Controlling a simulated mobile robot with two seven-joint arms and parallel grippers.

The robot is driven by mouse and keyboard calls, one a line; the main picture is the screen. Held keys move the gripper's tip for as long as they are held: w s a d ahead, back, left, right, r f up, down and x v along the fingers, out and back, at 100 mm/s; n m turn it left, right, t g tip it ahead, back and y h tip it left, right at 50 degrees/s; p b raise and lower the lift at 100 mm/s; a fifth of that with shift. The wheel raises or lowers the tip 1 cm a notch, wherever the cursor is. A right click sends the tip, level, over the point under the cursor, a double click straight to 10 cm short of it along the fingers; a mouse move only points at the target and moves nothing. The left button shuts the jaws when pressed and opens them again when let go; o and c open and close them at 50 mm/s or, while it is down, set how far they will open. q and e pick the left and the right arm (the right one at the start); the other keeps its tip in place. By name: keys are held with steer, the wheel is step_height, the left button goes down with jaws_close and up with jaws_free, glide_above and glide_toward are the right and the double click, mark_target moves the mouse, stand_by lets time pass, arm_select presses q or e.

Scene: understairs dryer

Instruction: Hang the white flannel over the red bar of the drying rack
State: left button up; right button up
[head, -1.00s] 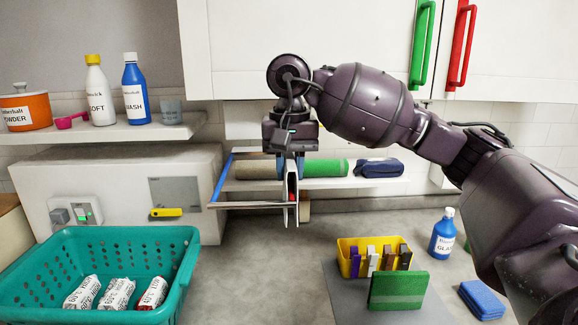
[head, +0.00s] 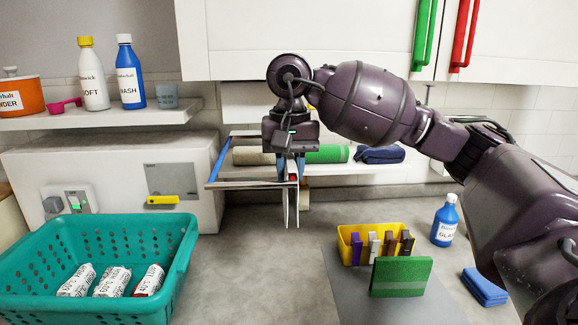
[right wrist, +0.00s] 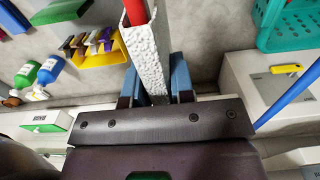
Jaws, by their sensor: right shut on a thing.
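The white flannel (head: 288,208) hangs as two layers below my right gripper, one on each side of the red bar. In the right wrist view the flannel (right wrist: 150,65) lies over the red bar (right wrist: 135,12), whose bare end shows beyond the cloth. My right gripper (head: 290,168) points down at the drying rack (head: 238,184). Its blue fingers (right wrist: 154,85) are shut on the flannel, over the bar. A small red part of the bar (head: 293,178) shows between the layers. My left gripper is out of view.
The rack's blue bar (head: 219,160) runs on the left side. Behind it, a shelf holds a green roll (head: 327,154) and a dark blue pouch (head: 379,155). A teal basket (head: 180,262) stands at front left, a yellow caddy (head: 346,248) at right. Countertop between is clear.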

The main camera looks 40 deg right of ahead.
stand_by(0.3)
steer(key=o, duration=1)
steer(key=shift+c, duration=0.2)
steer(key=shift+r, duration=0.2)
step_height(320, 180, up, 9)
steer(key=shift+r+p, duration=0.1)
steer(key=shift+p, duration=0.35)
steer(key=shift+r, duration=0.55)
